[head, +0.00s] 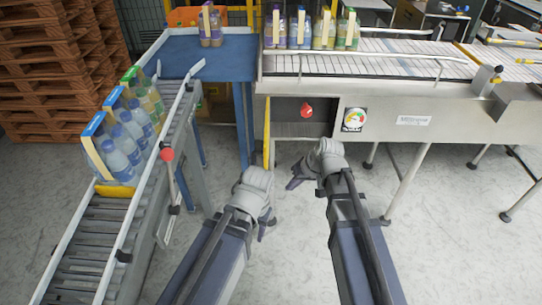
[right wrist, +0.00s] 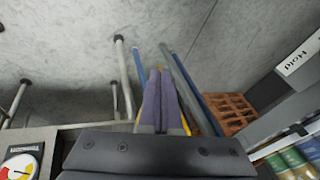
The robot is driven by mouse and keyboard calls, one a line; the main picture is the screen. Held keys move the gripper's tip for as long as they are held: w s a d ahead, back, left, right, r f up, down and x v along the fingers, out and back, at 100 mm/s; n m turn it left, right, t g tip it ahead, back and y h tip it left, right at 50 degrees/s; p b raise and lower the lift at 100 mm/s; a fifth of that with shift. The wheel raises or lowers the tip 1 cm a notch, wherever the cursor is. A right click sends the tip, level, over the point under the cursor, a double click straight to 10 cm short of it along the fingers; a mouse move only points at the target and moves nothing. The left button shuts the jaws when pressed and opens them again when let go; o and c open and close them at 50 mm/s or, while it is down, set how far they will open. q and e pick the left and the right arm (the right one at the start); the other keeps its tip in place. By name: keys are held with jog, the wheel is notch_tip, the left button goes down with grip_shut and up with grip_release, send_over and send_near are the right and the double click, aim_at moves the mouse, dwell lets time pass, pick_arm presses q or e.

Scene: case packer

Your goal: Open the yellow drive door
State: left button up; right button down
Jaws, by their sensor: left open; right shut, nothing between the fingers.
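The yellow drive door (head: 267,133) shows as a thin upright yellow strip at the left edge of a dark opening (head: 290,129) in the conveyor's side. It appears swung out, seen nearly edge-on. A red knob (head: 307,110) sits in the opening. My right gripper (head: 292,184) is shut and empty, below and right of the door in the head view. In the right wrist view its fingers (right wrist: 160,104) are together, with yellow edges partly hidden behind them. My left gripper (head: 267,226) is open and empty, below the door in the picture; its fingers are partly hidden.
A gauge (head: 353,119) is right of the opening. A roller conveyor (head: 90,231) with bottle packs stands at left, beside a blue table (head: 213,61). Bottle packs stand on the main conveyor (head: 390,58). Pallets (head: 55,60) are stacked at far left. Floor between my arms is clear.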

jog(key=w+d+r+m+t+y+p, duration=0.1)
jog(key=w+d+r+t+y+p, duration=0.15)
jog(key=w+r, duration=0.3)
pick_arm(q)
jog(key=shift+f+b, duration=2.5)
jog(key=shift+b, duration=2)
pick_arm(e)
jog(key=a+r+x, duration=0.1)
jog(key=x, duration=1.1)
jog(key=shift+a+h, duration=0.45)
jog(key=shift+a, duration=0.05)
jog(key=shift+s+f+g, duration=0.15)
jog(key=shift+g, duration=0.1)
jog(key=a, duration=1.1)
jog(key=shift+w, duration=0.45)
jog(key=shift+a, duration=0.1)
